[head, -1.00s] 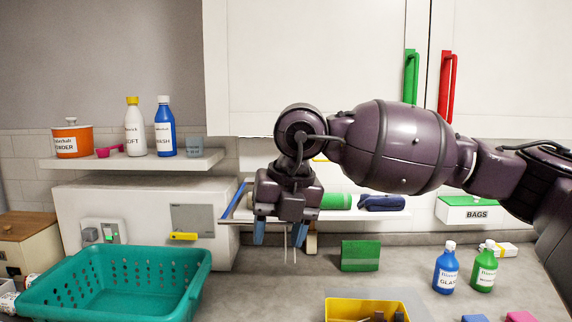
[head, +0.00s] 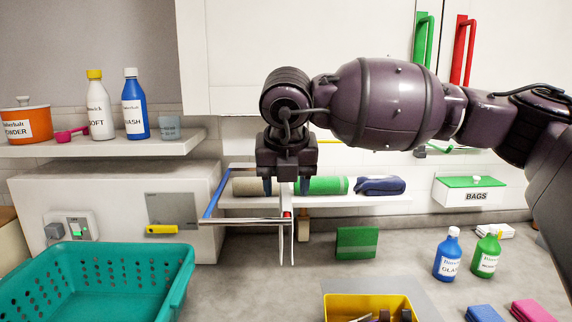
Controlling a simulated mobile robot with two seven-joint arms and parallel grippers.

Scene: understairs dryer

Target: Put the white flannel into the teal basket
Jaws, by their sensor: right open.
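The teal basket (head: 180,283) stands on the counter at the lower left, cut off by the picture edge; its visible inside looks empty. My left gripper is not in view.
A navy cloth (head: 380,185) lies on the low shelf. The counter holds a green block (head: 357,242), a yellow box (head: 368,303) and a blue bottle (head: 447,256). Bare counter lies right of the basket.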

